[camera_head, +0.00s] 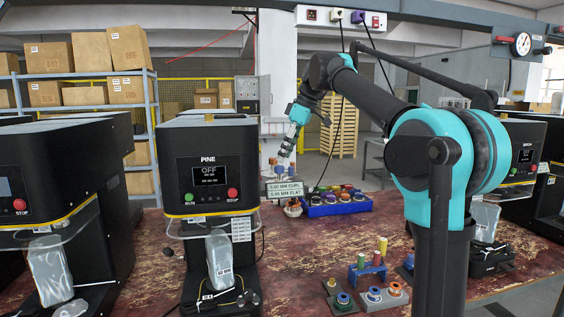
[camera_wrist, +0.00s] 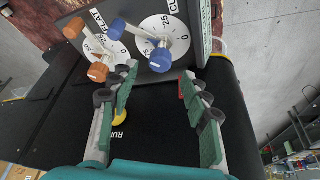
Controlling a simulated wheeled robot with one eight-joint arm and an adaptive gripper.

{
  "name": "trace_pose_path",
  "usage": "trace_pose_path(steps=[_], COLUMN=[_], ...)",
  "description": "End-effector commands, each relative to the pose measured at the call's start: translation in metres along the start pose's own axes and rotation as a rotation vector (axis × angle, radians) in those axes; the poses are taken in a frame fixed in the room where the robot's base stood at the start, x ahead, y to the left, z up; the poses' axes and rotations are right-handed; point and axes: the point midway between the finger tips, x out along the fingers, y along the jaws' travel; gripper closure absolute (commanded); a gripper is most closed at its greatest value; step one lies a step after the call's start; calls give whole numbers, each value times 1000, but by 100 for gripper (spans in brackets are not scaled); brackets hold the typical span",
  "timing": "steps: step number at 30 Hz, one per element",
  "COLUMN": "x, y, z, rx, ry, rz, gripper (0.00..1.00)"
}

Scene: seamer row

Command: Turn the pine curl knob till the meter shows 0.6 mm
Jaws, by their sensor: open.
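The PINE machine (camera_head: 178,170) stands left of centre in the head view, its screen showing OFF. The meter (camera_head: 285,189) at its right side has a CURL line and a FLAT line; both seem to read 0.00 mm, in small print. In the wrist view the curl knob (camera_wrist: 167,33) has blue-ended handles on a white dial (camera_wrist: 184,40), its label partly cut off. The flat knob (camera_wrist: 97,72), with orange ends, is to its left. My gripper (camera_head: 285,152) is open above the meter. In the wrist view its fingers (camera_wrist: 158,78) point at the curl knob, empty and apart from it.
A blue bin of spools (camera_head: 340,209) stands right of the meter on the worn red table (camera_head: 300,262). Another machine (camera_head: 45,165) stands at the left. The floor beyond the table is partly open.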

Motion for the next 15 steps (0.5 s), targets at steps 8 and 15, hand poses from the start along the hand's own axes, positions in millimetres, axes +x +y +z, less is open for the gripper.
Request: trace_pose_path(steps=[8,15], x=[-56,-78], y=[0,0], z=[0,0], rx=[1,-1], ry=[0,0], rz=[0,0], gripper=[53,53])
